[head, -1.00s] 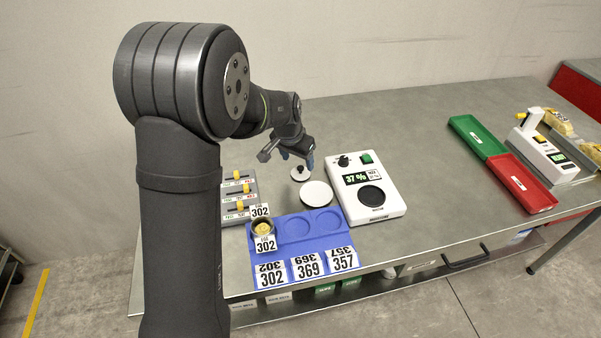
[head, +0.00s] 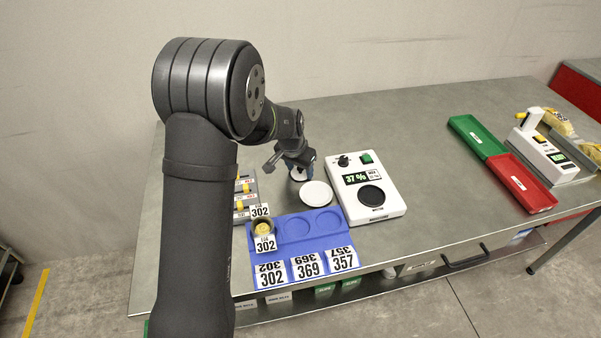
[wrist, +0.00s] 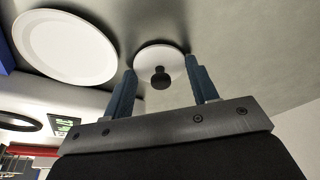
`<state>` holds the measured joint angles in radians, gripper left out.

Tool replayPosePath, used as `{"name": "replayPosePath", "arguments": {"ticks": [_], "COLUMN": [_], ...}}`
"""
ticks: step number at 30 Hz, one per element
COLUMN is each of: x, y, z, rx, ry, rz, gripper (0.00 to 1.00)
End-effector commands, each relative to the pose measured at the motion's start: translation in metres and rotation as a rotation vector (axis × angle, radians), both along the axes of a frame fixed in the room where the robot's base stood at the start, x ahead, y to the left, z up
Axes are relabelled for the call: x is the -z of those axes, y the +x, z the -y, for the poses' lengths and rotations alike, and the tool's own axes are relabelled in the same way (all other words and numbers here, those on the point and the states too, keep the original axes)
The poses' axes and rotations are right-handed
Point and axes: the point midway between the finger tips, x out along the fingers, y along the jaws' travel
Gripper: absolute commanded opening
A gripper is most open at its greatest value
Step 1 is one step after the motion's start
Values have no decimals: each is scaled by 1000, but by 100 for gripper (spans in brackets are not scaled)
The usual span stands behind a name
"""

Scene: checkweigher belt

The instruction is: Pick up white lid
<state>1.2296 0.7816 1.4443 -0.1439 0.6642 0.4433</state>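The white lid (wrist: 145,59) is a small round disc with a black knob (wrist: 160,77) on top. In the wrist view it lies on the table just beyond my gripper (wrist: 160,75), with the knob between the two blue fingers. The fingers stand apart, and I see no contact with the knob. In the head view my gripper (head: 301,168) is low over the white lid (head: 298,176) and covers part of it.
A larger white plate (head: 316,193) lies close in front of the lid. A white device (head: 388,208) reading 37 % stands to the right. A blue tray (head: 295,246) with a 302 cup (head: 264,232) is in front. Slider units (head: 247,204) are at left.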

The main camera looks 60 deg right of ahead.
Motion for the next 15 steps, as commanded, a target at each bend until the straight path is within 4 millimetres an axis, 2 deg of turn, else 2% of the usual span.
{"name": "replayPosePath", "arguments": {"ticks": [11,15], "x": [-1,-10], "y": [0,0], "z": [0,0], "rx": [0,0], "ry": [0,-2], "rz": [0,1], "gripper": [32,32]}}
